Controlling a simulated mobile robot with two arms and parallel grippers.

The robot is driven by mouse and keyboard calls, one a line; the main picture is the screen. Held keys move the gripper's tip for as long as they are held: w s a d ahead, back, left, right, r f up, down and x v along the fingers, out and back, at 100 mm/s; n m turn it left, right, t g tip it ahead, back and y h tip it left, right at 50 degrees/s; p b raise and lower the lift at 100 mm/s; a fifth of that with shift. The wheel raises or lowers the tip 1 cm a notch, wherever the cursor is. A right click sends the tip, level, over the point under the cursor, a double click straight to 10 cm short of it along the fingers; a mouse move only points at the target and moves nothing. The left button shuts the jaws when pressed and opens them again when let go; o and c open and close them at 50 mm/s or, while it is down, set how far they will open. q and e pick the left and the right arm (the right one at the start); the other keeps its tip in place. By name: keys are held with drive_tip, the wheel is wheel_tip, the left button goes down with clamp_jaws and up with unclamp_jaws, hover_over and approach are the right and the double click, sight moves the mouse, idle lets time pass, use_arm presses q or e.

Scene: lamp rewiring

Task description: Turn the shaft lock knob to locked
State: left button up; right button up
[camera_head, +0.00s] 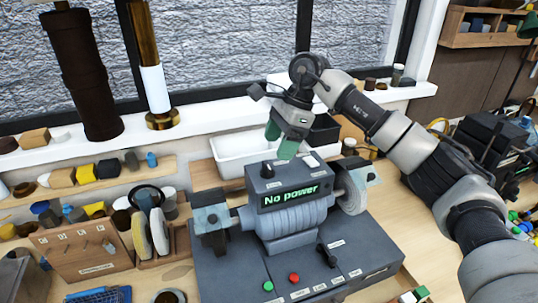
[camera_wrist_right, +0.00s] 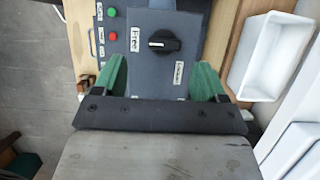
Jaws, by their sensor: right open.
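The shaft lock knob (camera_wrist_right: 164,43) is a black round knob on the grey top of the machine's display box. In the right wrist view its white mark lies on the side toward the "Free" label (camera_wrist_right: 135,39). The "Locked" label (camera_wrist_right: 179,73) sits beside the knob, nearer my gripper. In the head view the knob (camera_head: 267,171) stands on the box above the "No power" display (camera_head: 290,194). My right gripper (camera_head: 281,142) is open, its green fingers pointing down, behind and above the box. In the right wrist view the knob lies ahead, between the finger lines (camera_wrist_right: 161,80), untouched. My left gripper is out of view.
The grey machine base (camera_head: 222,272) has a green button (camera_head: 268,286), a red button (camera_head: 294,279) and a black switch (camera_head: 326,255). A wheel (camera_head: 351,190) sits at the right. A white tray (camera_head: 237,150) stands behind the box, close to the gripper.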

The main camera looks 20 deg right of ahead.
sight(268, 164)
drive_tip(key=p+x, duration=0.1)
drive_tip(key=x, duration=0.2)
drive_tip(key=shift+w+a, duration=0.15)
drive_tip(key=x, duration=0.1)
drive_tip(key=p+x, duration=0.1)
drive_tip(key=shift+w+f, duration=0.25)
drive_tip(key=shift+f, duration=0.15)
drive_tip(key=shift+s+f, duration=0.1)
drive_tip(key=shift+c, duration=0.6)
drive_tip(key=c, duration=0.8)
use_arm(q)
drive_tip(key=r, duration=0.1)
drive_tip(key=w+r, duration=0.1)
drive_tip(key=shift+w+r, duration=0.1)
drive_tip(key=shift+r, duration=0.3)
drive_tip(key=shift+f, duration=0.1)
